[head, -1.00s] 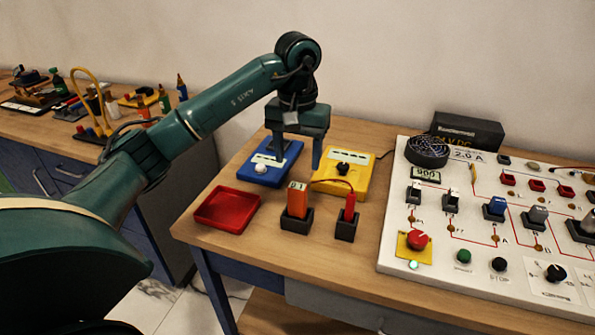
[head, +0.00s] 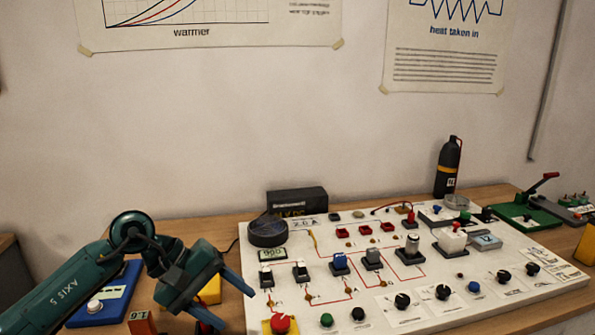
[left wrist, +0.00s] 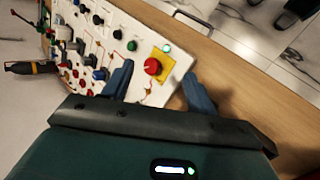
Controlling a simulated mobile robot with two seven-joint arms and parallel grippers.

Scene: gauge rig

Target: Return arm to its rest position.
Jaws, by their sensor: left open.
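My left arm comes in from the lower left in the head view. Its gripper (head: 222,305) is open, with its fingers apart and nothing between them, near the left edge of the white panel board (head: 460,305). In the left wrist view the two blue fingers (left wrist: 158,88) are spread, and the red knob (left wrist: 153,67) on its yellow plate shows between and beyond them. The red knob also shows in the head view (head: 280,323). I cannot tell how far the fingers are above the board. My right gripper is not in view.
A blue box (head: 105,297) and a yellow box (head: 208,291) lie beside and behind my left arm. A black box (head: 297,201) and a dark bottle (head: 448,168) stand at the back. A green device (head: 525,212) is at the right.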

